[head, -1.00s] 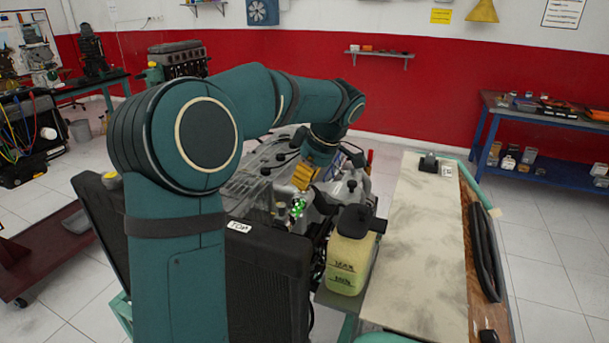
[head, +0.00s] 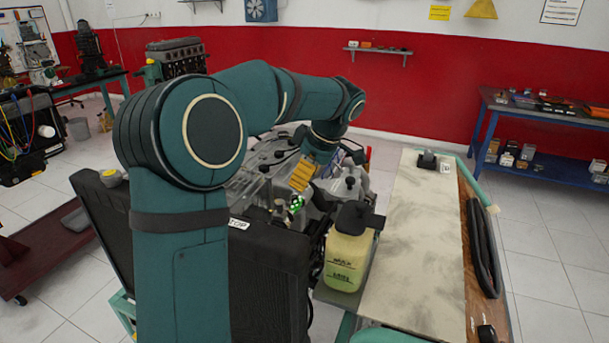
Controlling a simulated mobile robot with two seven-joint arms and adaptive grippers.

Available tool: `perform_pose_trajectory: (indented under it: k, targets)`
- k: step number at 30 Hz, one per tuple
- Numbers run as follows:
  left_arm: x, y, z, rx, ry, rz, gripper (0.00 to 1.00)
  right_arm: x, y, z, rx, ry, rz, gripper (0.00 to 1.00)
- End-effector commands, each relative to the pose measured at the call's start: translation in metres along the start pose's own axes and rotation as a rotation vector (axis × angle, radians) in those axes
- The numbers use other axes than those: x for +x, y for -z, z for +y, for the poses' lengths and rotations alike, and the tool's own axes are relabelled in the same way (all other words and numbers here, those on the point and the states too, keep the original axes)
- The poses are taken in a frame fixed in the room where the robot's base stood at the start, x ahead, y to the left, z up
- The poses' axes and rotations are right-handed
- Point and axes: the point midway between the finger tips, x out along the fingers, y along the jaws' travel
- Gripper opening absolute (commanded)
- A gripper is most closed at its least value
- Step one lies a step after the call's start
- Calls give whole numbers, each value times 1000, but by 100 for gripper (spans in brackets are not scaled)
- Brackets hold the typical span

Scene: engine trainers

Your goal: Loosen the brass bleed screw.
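My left arm reaches in from the left over the engine trainer (head: 352,186). My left gripper (head: 301,180), with yellow finger parts, points down over the engine near a small bright green patch (head: 296,203). From this angle I cannot tell whether its fingers are open or shut, or whether they touch anything. I cannot make out the brass bleed screw; it is too small here or hidden by my arm and gripper. My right gripper is not in view.
A yellowish coolant bottle (head: 347,262) with a black cap stands at the engine's right front. The black radiator (head: 268,290) is in front. A bench with a pale mat (head: 415,245) and a black hose (head: 483,250) lies to the right. Open floor lies beyond.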

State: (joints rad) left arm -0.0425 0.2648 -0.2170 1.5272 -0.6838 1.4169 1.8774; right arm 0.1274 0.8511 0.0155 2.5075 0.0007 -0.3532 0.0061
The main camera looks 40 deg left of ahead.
Motion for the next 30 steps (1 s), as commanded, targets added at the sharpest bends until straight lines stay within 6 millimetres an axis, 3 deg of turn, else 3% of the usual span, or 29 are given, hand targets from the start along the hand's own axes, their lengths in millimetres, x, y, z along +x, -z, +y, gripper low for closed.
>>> perform_pose_trajectory:
  k: [8, 21, 30]
  targets:
    - [-15, 1, 1, -2, -5, 0, 49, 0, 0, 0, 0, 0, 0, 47]
    - [-98, -1, 1, 0, -4, 0, 49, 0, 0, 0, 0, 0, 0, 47]
    - [-120, 0, 0, 0, 0, 0, 49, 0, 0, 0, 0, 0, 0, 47]
